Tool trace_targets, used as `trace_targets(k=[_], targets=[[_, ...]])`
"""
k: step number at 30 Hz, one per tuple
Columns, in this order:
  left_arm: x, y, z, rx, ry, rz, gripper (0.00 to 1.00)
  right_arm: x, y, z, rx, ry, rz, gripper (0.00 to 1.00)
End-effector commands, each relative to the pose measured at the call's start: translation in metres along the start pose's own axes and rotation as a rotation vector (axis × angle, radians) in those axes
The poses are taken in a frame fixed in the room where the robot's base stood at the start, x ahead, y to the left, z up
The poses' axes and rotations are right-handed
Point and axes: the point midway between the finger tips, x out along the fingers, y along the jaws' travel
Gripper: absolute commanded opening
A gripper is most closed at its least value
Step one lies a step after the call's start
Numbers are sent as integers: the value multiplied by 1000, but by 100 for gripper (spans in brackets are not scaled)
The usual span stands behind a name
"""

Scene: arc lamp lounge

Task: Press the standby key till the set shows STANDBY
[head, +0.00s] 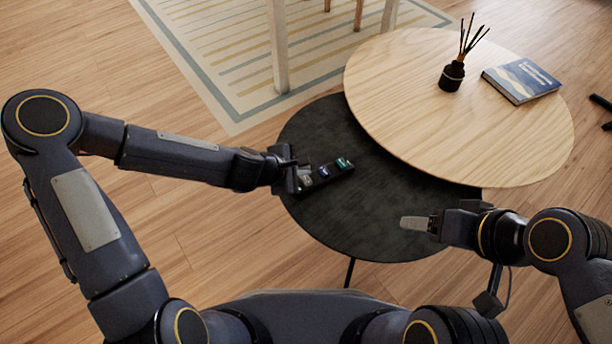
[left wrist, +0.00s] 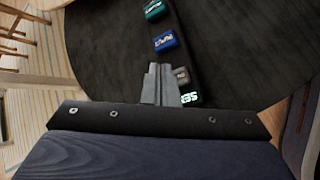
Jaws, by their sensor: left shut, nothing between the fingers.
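A dark, narrow set (head: 325,174) with coloured keys lies on the black low table. In the left wrist view a green key (left wrist: 155,10), a blue key (left wrist: 165,42) and a grey key (left wrist: 181,75) show in a row. Beside the grey key is a small panel with bright lettering (left wrist: 190,99), partly hidden and too small to read surely. My left gripper (head: 299,180) is shut and empty at the near-left end of the set. In the left wrist view its fingertips (left wrist: 158,68) are beside the grey key; contact cannot be told. My right gripper (head: 408,223) hovers over the table's right side.
The black table (head: 365,225) is otherwise bare. A higher round wooden table (head: 440,120) overlaps it at the back right, bearing a reed diffuser (head: 452,76) and a blue book (head: 521,80). A striped rug (head: 240,60) and pale furniture legs (head: 277,45) are behind.

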Motion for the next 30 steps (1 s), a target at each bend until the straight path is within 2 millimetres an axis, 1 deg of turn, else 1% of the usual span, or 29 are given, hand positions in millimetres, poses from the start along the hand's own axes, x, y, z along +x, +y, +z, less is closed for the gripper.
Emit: trace_targets(k=[1,3,12,30], targets=[[-7,5,5,1,0,1,0,-7,-3,-4,0,0,0,65],[-12,9,9,2,0,1,0,-13,-6,-7,0,0,0,65],[-30,22,22,0,0,0,0,-32,-14,-16,0,0,0,65],[-30,21,22,0,0,0,0,-31,-14,-16,0,0,0,65]])
